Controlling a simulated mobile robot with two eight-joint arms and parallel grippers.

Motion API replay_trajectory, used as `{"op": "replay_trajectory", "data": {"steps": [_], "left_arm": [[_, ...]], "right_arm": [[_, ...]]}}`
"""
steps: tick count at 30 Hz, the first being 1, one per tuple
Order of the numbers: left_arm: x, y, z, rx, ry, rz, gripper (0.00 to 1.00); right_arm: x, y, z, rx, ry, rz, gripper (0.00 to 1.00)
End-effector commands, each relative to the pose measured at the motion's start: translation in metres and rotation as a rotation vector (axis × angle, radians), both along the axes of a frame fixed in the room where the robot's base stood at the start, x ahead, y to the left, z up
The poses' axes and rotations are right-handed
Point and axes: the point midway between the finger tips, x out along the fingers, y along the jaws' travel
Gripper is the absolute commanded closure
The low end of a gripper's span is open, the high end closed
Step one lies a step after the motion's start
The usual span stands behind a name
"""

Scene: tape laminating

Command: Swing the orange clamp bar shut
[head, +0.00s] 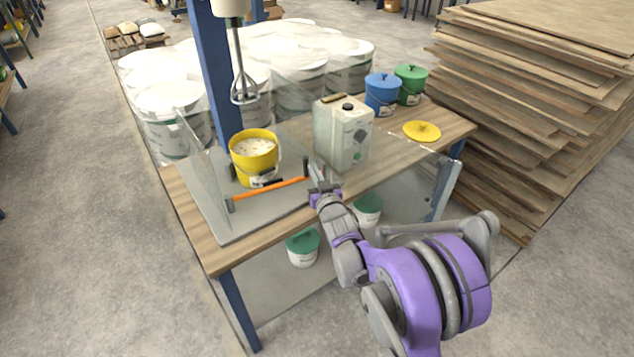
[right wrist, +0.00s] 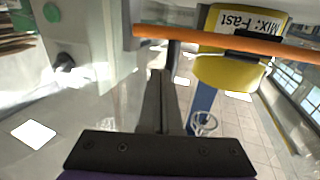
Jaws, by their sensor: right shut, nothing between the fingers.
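The orange clamp bar (head: 272,188) runs across the front of the yellow bucket (head: 254,160) on the grey base plate. I cannot tell whether the bar touches the bucket or is latched. My right gripper (head: 313,168) is shut and empty near the bar's right end. In the right wrist view the closed fingers (right wrist: 160,78) point toward the orange bar (right wrist: 225,41), with the yellow bucket (right wrist: 228,72) behind it; contact is not clear. My left gripper is out of view.
A white jerrycan (head: 343,135) stands close right of the bucket. A mixer whisk (head: 243,90) hangs above, by a blue column (head: 213,70). Clear panels flank the bucket. A yellow lid (head: 422,131), blue bucket (head: 382,95) and green bucket (head: 411,85) are at the bench's right.

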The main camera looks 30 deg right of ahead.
Motion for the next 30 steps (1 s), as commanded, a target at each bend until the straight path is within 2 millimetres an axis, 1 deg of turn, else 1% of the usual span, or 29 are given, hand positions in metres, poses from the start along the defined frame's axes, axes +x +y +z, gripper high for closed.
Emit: {"op": "replay_trajectory", "data": {"steps": [1, 6, 12, 18, 30], "left_arm": [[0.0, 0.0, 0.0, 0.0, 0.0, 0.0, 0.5], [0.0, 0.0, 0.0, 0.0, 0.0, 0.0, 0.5], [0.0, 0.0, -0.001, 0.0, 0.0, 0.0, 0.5], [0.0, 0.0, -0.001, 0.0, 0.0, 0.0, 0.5], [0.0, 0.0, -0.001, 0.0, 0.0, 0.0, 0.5]], "right_arm": [[0.009, -0.002, 0.0, 0.0, 0.0, 0.0, 1.0], [0.033, -0.007, -0.001, -0.001, 0.0, 0.0, 1.0], [0.05, -0.009, -0.001, 0.0, 0.0, 0.0, 1.0], [0.056, -0.009, 0.0, 0.0, 0.0, 0.0, 1.0], [0.056, -0.009, 0.0, 0.0, 0.0, 0.0, 1.0]]}}
